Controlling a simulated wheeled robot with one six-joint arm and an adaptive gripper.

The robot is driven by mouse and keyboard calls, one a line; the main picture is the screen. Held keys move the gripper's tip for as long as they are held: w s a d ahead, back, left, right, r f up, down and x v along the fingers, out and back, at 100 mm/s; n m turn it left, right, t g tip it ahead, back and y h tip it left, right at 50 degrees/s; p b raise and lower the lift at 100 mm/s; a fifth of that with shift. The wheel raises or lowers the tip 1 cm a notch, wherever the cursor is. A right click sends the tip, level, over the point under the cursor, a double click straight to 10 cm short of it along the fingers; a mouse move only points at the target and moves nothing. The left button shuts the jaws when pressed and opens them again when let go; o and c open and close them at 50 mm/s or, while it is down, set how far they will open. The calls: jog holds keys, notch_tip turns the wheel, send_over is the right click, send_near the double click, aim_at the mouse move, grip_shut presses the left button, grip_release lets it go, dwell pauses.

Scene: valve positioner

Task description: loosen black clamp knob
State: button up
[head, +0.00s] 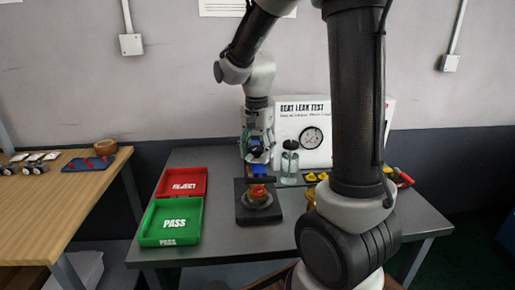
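My gripper (257,158) points down over a small fixture on the grey table. Under it is a blue part (260,170), and below that an orange-red part (257,190) on a round metallic piece. These stand on a square black base (243,214). A dark bar-like piece shows just below the blue part. I cannot make out the black clamp knob for certain at this size; the gripper may cover it. The fingers are too small and overlapped to show whether they are open or shut, or whether they touch the fixture.
A red REJECT tray (182,183) and a green PASS tray (172,222) lie left of the fixture. A clear bottle (289,162) and a SEAT LEAK TEST panel with a gauge (312,137) stand behind right. My arm hides the table's right part. Yellow parts lie there.

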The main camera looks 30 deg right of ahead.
grip_shut()
jog(key=shift+s+f+n, duration=0.1)
jog(key=shift+s+n, duration=0.05)
jog(key=shift+n, duration=1.65)
jog(key=shift+o, duration=0.2)
grip_release()
jog(key=shift+f, duration=0.1)
jog(key=shift+r, duration=3.2)
